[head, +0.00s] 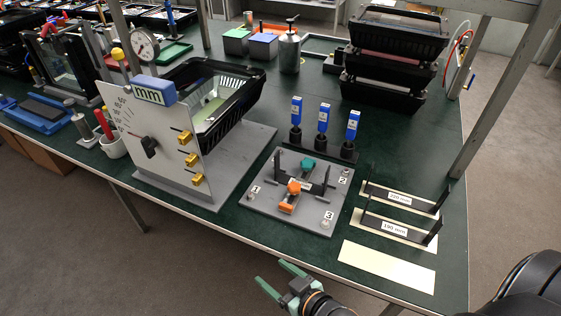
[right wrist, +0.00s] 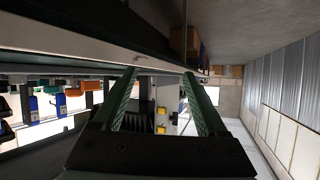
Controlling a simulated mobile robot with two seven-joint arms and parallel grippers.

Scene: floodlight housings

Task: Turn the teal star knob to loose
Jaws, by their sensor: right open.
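The teal star knob (head: 307,164) sits at the back of a grey fixture plate (head: 262,204) on the green table. An orange knob (head: 294,186) stands in front of it on the same fixture. My right gripper (head: 277,276) is open and empty. It is off the table's front edge, lower in the head view than the fixture and well apart from the knob. In the right wrist view, its two green fingers (right wrist: 160,88) are spread wide with nothing held between them. My left gripper is not in view.
Several blue-labelled pieces (head: 323,118) stand in a black rack behind the fixture. Strips marked 220 mm (head: 398,198) and 190 mm (head: 394,228) lie to its right. A white dial panel (head: 158,148) stands to its left. Bare green tabletop lies before the fixture.

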